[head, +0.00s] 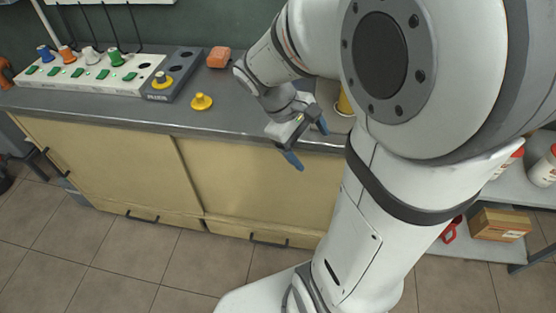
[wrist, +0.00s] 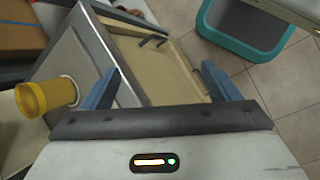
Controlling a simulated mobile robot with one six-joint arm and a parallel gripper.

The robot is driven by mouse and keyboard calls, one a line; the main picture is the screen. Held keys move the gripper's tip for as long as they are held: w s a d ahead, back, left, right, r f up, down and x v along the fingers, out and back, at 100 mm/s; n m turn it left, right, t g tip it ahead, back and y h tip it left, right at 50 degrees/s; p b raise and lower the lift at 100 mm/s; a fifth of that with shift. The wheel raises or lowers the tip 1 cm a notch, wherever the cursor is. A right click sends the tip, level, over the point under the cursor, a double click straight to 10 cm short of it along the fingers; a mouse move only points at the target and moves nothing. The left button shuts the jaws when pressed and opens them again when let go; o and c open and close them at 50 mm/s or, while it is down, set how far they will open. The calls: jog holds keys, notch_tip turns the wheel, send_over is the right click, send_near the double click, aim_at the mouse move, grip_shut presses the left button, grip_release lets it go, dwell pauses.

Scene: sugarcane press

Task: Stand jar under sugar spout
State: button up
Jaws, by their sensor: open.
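My gripper (head: 308,143) is open and empty, its blue fingers in front of the counter's front edge. In the wrist view the open fingers (wrist: 160,88) have the counter edge and cabinet front beyond them. A yellow cylindrical thing (wrist: 35,98), possibly the jar, is left of the fingers and apart from them. In the head view a yellow piece (head: 345,104), likely the same thing, shows beside my arm and is mostly hidden by it. I cannot make out a sugar spout in either view.
The grey counter (head: 130,108) carries a pale box with green switches (head: 88,73), a yellow knob-like piece (head: 201,102) and an orange block (head: 219,57). A shelf at right holds a cardboard box (head: 500,223) and white bottles. A teal bin (wrist: 240,45) stands on the floor.

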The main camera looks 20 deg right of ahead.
jog(key=s+a+r+m+t+y, duration=0.1)
jog(key=s+a+m+t+y, duration=0.2)
jog(key=a, duration=0.6)
jog(key=shift+s+r+m+t+y, duration=0.2)
jog(key=shift+s+m+t+y, duration=0.2)
jog(key=shift+m+t+y, duration=0.55)
jog(key=shift+m+g, duration=0.25)
